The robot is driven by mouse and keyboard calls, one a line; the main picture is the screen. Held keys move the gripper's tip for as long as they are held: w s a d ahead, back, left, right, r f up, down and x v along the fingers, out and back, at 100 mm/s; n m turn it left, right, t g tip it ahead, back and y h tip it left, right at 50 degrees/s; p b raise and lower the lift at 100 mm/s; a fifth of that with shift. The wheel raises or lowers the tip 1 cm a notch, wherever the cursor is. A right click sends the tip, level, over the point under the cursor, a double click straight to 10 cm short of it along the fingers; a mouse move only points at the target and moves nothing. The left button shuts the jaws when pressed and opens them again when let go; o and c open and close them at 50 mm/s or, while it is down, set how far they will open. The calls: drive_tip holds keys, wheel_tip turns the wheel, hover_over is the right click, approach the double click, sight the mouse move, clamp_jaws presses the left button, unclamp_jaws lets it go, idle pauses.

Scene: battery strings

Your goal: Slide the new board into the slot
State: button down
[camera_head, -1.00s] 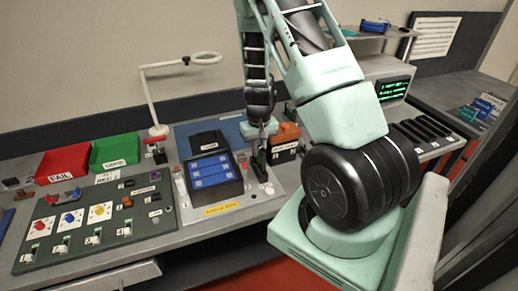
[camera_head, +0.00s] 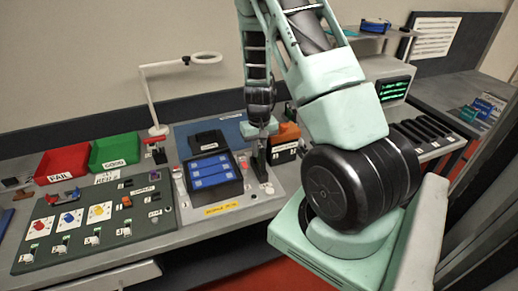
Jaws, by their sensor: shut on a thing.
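My gripper (camera_head: 259,132) points down at the right end of the grey station, just right of a black box with blue bars (camera_head: 211,170). It is shut on a thin, dark upright piece (camera_head: 259,158), which looks like the board. The piece's lower end is close to the station surface. I cannot tell whether it is inside the slot. The slot is too small and covered to make out.
An orange-topped dark block (camera_head: 287,138) stands close right of my gripper. A red FAIL bin (camera_head: 63,162), a green GOOD bin (camera_head: 114,150) and a white ring-topped stand (camera_head: 152,100) are at the left. A dark switch panel (camera_head: 95,225) lies in front.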

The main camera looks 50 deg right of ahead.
sight(259, 157)
drive_tip(key=shift+f+b, duration=1.8)
drive_tip(key=shift+f, duration=0.25)
drive_tip(key=shift+r, duration=0.2)
drive_tip(key=shift+r+p, duration=1.35)
drive_tip(key=shift+r, duration=0.25)
drive_tip(key=shift+f+b, duration=1.75)
drive_tip(key=shift+f, duration=0.05)
idle(0.8)
drive_tip(key=c, duration=1.3)
unclamp_jaws()
drive_tip(key=shift+c, duration=0.2)
wheel_tip(259, 157, up, 18)
drive_tip(key=b, duration=0.2)
drive_tip(key=shift+f, duration=0.25)
